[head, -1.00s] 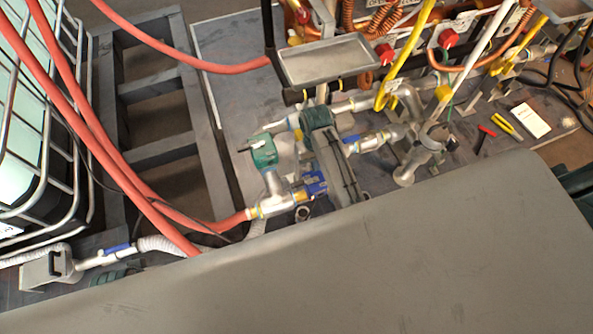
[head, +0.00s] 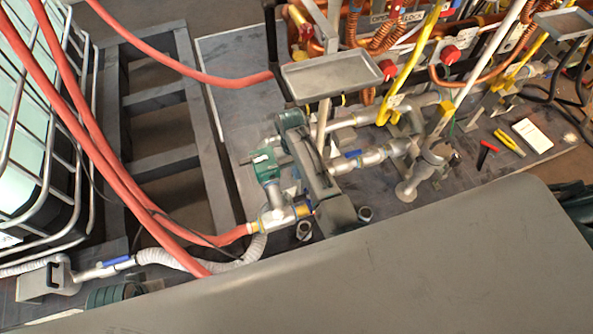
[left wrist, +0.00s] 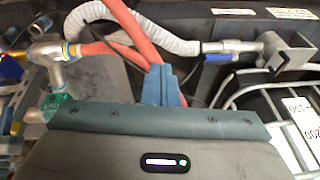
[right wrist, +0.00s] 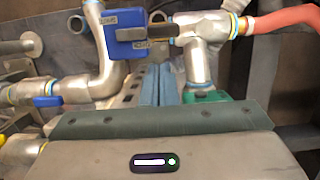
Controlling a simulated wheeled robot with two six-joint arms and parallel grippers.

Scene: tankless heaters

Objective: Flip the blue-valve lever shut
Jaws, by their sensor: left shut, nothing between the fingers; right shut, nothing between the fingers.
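The blue valve (right wrist: 128,38) shows in the right wrist view as a blue block with a label, beside a metal tee. A dark flat lever (right wrist: 152,33) lies across it, pointing right toward the tee. My right gripper (right wrist: 160,72) is shut and empty, its fingers just below the blue block in that view; contact cannot be told. In the head view my right gripper (head: 312,170) stands over the pipes and hides most of the blue valve. My left gripper (left wrist: 163,72) is shut and empty near the corrugated hose; part of it shows in the head view (head: 115,297).
A small blue-handled valve (head: 352,154) sits on the pipe right of my right gripper. Another blue lever (head: 118,261) is at far left, by the caged tank (head: 35,150). Red hoses (head: 110,165) cross the left side. A grey tray (head: 332,76) stands behind the right gripper.

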